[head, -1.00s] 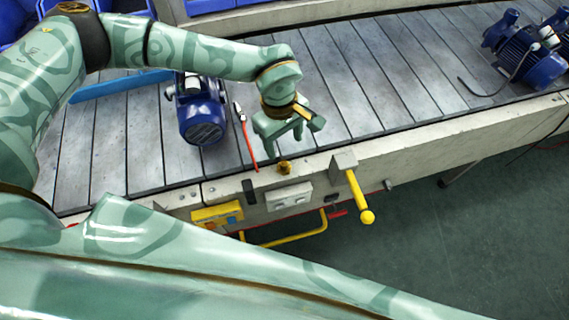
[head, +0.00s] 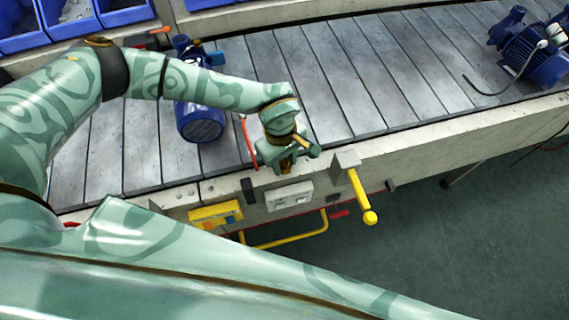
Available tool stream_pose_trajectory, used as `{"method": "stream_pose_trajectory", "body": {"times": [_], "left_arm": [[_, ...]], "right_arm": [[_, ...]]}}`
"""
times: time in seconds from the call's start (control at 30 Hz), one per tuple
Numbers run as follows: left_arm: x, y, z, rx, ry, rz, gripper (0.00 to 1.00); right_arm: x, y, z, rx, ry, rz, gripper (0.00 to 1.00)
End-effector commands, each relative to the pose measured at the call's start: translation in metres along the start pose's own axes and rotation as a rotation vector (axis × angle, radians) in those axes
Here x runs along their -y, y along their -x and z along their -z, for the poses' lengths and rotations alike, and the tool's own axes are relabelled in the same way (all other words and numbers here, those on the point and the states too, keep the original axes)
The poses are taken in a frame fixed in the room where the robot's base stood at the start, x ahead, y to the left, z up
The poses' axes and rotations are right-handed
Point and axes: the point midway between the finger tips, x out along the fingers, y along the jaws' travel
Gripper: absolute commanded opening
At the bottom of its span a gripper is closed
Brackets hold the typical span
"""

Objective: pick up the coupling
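The coupling seems to be the small brass-coloured piece (head: 287,164) on the near edge of the conveyor, partly hidden by my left gripper. My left gripper (head: 285,162) is pointed down right over it, with its fingers on either side of the piece. I cannot tell whether the fingers touch it or are closed on it. My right gripper does not show in the head view.
A blue motor pump (head: 200,118) stands on the conveyor (head: 345,75) left of the gripper, with a red-handled tool (head: 249,140) between them. A yellow lever (head: 361,195) juts from the front edge. More blue pumps (head: 530,55) stand far right.

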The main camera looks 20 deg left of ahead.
Motion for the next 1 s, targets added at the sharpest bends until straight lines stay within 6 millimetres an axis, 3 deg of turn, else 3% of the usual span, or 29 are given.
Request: {"method": "stream_pose_trajectory", "body": {"times": [0.03,0.07,0.43,0.67,0.9,1.0], "left_arm": [[0.000,0.000,0.000,0.000,0.000,0.001,0.18],[0.000,0.000,0.000,0.000,0.000,0.001,0.11],[0.000,0.004,0.000,0.000,0.000,0.000,0.11],[-0.001,0.037,-0.005,-0.002,-0.001,-0.004,0.11],[0.019,0.090,-0.058,0.001,-0.007,-0.004,0.11],[0.031,0.097,-0.086,0.002,-0.008,-0.001,0.11]], "right_arm": [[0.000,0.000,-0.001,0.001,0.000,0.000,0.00],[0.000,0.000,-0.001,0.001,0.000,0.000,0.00],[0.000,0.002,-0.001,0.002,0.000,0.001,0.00],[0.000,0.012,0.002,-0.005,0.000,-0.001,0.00],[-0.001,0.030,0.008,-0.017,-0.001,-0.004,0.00],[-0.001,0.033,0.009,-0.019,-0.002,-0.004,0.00]]}}
